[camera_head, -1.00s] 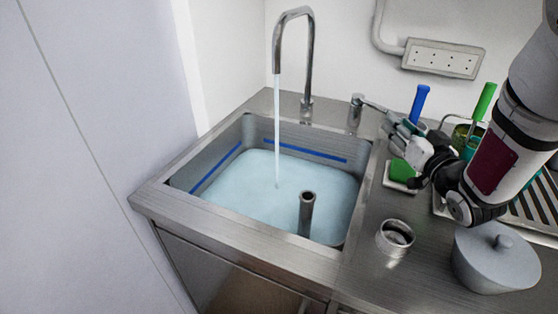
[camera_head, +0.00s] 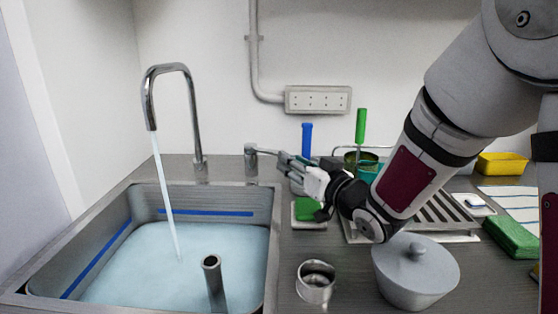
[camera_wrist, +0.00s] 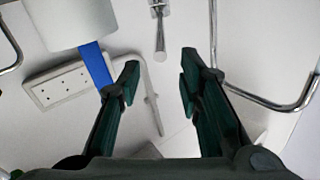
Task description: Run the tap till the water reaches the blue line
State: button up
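Water (camera_head: 190,250) stands in the steel sink, its surface a little below the blue line (camera_head: 205,212) on the back wall; the blue line also runs along the left wall. A stream (camera_head: 165,195) falls from the gooseneck tap (camera_head: 195,110) into the water. The tap's lever (camera_head: 262,151) sticks out to the right of its post (camera_head: 251,160). My gripper (camera_head: 283,163) is close to the lever's end. In the wrist view my gripper (camera_wrist: 158,76) has its fingers apart and empty, with the lever (camera_wrist: 160,38) just beyond the gap.
An upright pipe (camera_head: 213,280) stands in the sink. A blue-handled brush (camera_head: 306,140), a green-handled tool (camera_head: 360,126) and a green sponge (camera_head: 308,208) are near my gripper. A metal cup (camera_head: 316,284) and a lidded grey pot (camera_head: 415,270) stand in front. A socket box (camera_head: 318,99) is on the wall.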

send_near(263, 150)
jog(key=w, duration=0.1)
jog(key=w+r, duration=0.1)
jog(key=shift+w+a+r, duration=0.1)
jog(key=shift+w+a, duration=0.25)
jog(key=shift+w, duration=0.05)
grip_shut()
